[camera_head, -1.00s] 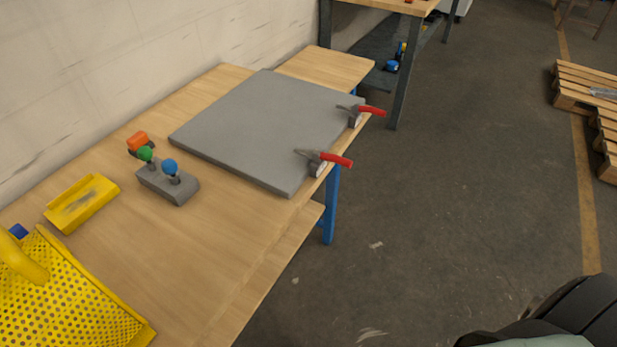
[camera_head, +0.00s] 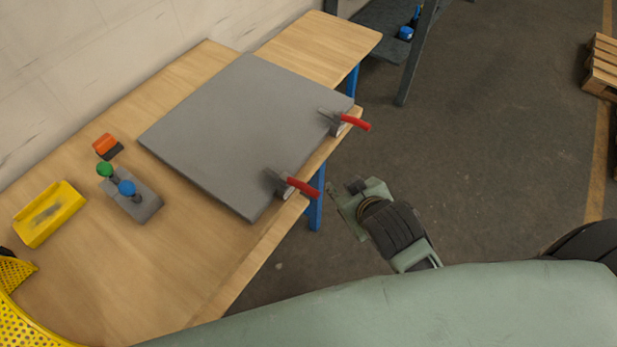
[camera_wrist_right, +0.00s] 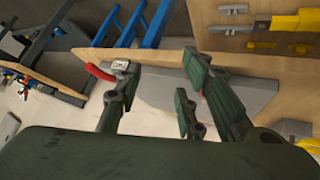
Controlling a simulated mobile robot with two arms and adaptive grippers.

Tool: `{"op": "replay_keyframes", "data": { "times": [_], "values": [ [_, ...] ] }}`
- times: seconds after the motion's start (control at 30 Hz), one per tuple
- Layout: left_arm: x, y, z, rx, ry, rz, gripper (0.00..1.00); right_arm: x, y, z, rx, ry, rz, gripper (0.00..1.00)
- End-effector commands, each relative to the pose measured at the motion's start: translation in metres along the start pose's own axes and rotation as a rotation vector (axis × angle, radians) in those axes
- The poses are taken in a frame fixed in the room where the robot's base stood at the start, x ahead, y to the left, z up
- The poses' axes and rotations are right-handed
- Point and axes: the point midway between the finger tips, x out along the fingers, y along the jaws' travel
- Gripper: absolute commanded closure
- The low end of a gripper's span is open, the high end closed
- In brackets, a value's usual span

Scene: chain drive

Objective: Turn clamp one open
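Two toggle clamps with red handles sit on the front edge of a grey plate (camera_head: 225,135). The near clamp (camera_head: 300,186) and the far clamp (camera_head: 351,122) both have handles pointing out past the bench edge. Nothing shows which is clamp one. My right gripper (camera_head: 348,200) is over the floor beside the bench, right of the near clamp and apart from it. In the right wrist view my right gripper (camera_wrist_right: 160,72) is open and empty, with one red-handled clamp (camera_wrist_right: 101,73) beyond its left finger. My left gripper is out of view.
The wooden bench (camera_head: 205,285) carries a grey block with green and blue knobs (camera_head: 140,205), an orange-topped item (camera_head: 105,144), a yellow tray (camera_head: 47,213) and a yellow perforated basket (camera_head: 25,315). Open floor (camera_head: 480,150) lies right of the bench.

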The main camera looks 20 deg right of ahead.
Motion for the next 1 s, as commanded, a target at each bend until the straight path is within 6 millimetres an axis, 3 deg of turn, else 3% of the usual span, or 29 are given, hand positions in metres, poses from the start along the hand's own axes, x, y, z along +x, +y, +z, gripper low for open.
{"op": "replay_keyframes", "data": {
  "times": [0.03, 0.17, 0.37, 0.5, 0.6, 0.7, 0.8, 0.9, 1.0],
  "values": [
    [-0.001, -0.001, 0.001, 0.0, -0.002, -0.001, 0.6, 0.0, 0.007, -0.03, -0.027, 0.087, 0.032, 0.64],
    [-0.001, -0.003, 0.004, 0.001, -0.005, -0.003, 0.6, 0.0, 0.016, -0.092, -0.104, 0.292, 0.099, 0.64],
    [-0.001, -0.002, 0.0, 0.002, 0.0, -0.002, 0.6, -0.03, 0.011, -0.206, -0.292, 0.689, 0.198, 0.64],
    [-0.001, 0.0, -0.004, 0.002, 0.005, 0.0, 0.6, -0.083, -0.024, -0.289, -0.527, 1.063, 0.252, 0.64],
    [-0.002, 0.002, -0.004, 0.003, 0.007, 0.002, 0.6, -0.127, -0.071, -0.325, -0.756, 1.34, 0.258, 0.64],
    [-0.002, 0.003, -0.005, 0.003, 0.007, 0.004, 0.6, -0.161, -0.126, -0.331, -1.027, 1.584, 0.227, 0.64],
    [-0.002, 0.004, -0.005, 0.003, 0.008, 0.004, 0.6, -0.175, -0.177, -0.311, -1.336, 1.777, 0.15, 0.64],
    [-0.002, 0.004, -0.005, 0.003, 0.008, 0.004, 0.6, -0.164, -0.214, -0.271, -1.686, 1.898, 0.025, 0.64],
    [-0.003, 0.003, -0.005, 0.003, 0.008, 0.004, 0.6, -0.132, -0.225, -0.222, -2.058, 1.92, -0.16, 0.64]
  ]
}}
